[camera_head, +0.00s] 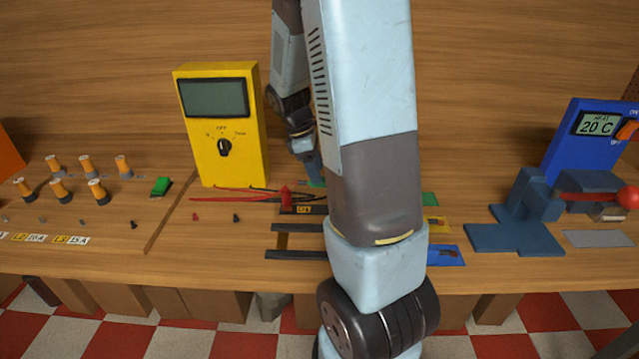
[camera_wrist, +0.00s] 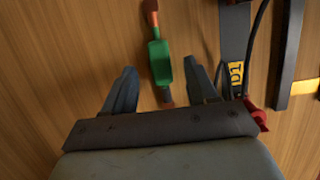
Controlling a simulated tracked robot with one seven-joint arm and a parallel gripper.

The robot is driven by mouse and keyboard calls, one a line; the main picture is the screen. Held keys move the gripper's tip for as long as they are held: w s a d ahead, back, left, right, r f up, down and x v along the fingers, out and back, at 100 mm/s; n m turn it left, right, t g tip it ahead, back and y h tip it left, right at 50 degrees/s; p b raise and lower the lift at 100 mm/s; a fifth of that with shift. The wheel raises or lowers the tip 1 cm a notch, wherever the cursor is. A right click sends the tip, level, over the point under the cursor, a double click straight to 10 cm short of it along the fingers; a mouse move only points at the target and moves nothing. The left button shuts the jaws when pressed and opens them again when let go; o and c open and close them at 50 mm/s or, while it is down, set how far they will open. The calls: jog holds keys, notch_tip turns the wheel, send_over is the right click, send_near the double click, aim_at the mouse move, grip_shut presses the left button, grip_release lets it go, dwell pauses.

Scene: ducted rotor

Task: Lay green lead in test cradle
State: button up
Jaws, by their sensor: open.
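A green piece with copper-orange ends, which looks like the green lead (camera_wrist: 160,62), lies on the wooden bench between my fingers in the wrist view. A bit of it shows beside my gripper (camera_head: 312,172) in the head view. My gripper (camera_wrist: 159,68) is open, with one finger on each side of the green piece and a gap visible on both sides. To its right is a dark strip with a yellow label (camera_wrist: 236,45), with a red clip (camera_wrist: 258,112) at its near end. I cannot tell for sure which part is the test cradle.
A yellow multimeter (camera_head: 222,125) stands behind, with red and black leads running to the dark strips. My arm hides much of the middle. A green block (camera_head: 160,186) and several orange cylinders are at left. A blue vise-like fixture (camera_head: 520,215) with a red knob is at right.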

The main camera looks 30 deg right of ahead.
jog(key=shift+x, duration=1.15)
jog(key=shift+c, duration=0.3)
grip_shut()
